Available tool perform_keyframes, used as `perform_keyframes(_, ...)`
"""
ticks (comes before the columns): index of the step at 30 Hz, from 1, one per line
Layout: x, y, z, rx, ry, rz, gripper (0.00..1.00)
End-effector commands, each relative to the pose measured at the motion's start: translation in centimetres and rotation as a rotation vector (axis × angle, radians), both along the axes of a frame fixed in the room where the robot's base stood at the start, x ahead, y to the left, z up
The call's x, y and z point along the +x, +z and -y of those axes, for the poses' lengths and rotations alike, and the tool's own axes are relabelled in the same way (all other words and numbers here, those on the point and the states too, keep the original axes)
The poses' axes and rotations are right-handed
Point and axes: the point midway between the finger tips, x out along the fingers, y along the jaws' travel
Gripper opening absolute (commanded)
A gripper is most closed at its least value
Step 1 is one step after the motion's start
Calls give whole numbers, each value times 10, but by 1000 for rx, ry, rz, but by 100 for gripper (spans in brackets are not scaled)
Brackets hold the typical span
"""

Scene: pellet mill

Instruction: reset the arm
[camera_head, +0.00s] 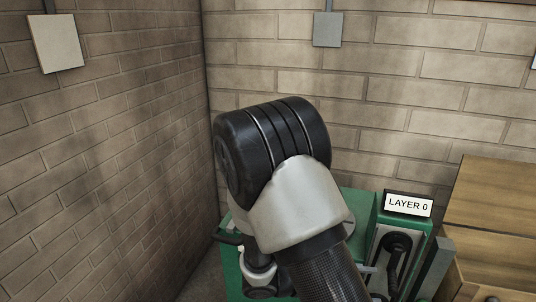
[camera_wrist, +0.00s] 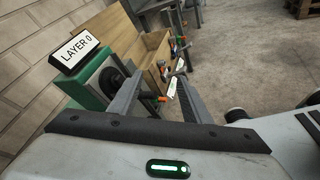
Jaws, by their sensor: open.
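In the wrist view my gripper (camera_wrist: 160,82) is open, its two grey fingers spread apart with nothing held between them. In the head view my arm, with a large black joint and a silver link, rises in front of a green machine (camera_head: 362,215) and hides much of it. I cannot make out the gripper's fingers clearly in that view. In the wrist view the green machine (camera_wrist: 88,84) is beside the left finger.
A "LAYER 0" sign (camera_head: 408,204) tops the machine. A wooden box (camera_head: 495,215) stands right of it. Small orange-ended items (camera_wrist: 162,98) show near the fingers. Brick walls (camera_head: 110,130) close off the left and back. Open floor (camera_wrist: 255,65) lies right in the wrist view.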

Motion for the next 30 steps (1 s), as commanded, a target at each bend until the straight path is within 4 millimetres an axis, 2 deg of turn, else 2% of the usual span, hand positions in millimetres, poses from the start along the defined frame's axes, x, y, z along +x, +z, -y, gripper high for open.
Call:
perform_keyframes(1, -11, 23, 4, 86, -86, 50, 44)
perform_keyframes(7, -54, 75, 1, 419, -368, 222, 44)
perform_keyframes(13, -83, 127, -21, 766, -571, 435, 44)
perform_keyframes(18, -95, 179, -46, 1059, -672, 649, 44)
perform_keyframes(24, -103, 235, -70, 1325, -701, 875, 44)
perform_keyframes(27, -104, 252, -77, 1402, -698, 944, 44)
perform_keyframes(30, -105, 261, -81, 1441, -694, 979, 44)
